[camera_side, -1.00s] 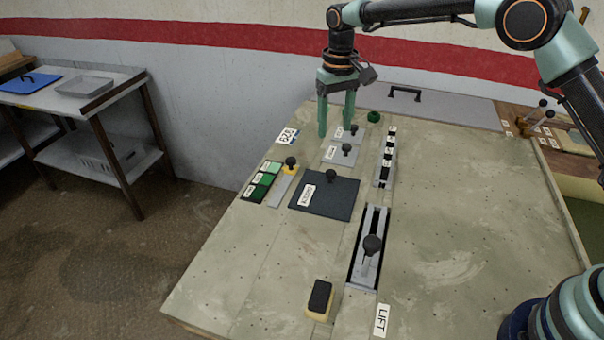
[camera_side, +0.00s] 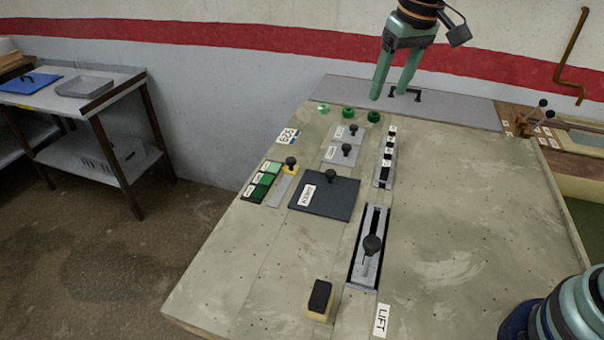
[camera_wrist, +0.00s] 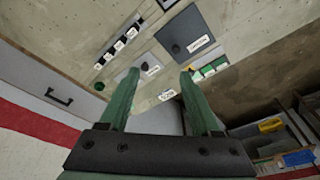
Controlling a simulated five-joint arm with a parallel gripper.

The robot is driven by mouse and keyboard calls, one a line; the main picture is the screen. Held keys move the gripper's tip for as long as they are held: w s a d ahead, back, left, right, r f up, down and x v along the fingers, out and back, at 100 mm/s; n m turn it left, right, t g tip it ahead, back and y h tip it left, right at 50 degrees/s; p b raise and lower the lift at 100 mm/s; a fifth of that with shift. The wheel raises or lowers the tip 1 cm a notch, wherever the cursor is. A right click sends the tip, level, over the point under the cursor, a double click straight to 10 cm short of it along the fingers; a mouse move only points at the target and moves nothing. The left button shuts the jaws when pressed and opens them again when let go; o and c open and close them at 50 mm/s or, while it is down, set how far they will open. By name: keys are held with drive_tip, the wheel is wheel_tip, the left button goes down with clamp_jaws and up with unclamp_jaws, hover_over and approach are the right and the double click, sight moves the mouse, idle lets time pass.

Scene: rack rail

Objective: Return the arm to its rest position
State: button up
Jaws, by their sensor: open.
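My gripper (camera_side: 394,94) is raised above the back part of the board (camera_side: 455,200), in front of the wall. Its two green fingers are apart with nothing between them. In the wrist view my gripper (camera_wrist: 155,88) also shows open, pointing over the board from the wall side. Most of my arm is out of the side view; part of my base (camera_side: 570,315) shows at the lower right.
Below stand green knobs (camera_side: 348,114), plates with black knobs (camera_side: 341,153), a strip of black pieces (camera_side: 385,160), a dark cover (camera_side: 324,197) and a lift slider (camera_side: 370,250). A grey panel with a handle (camera_side: 440,105) lies behind. The board's right side is clear.

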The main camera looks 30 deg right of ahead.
drive_tip(key=s+d+t, duration=0.1)
drive_tip(key=s+d, duration=0.1)
drive_tip(key=s, duration=0.6)
drive_tip(key=s+d+t, duration=0.2)
drive_tip(key=s, duration=0.6)
drive_tip(key=shift+d+f, duration=0.35)
drive_tip(key=shift+f, duration=0.1)
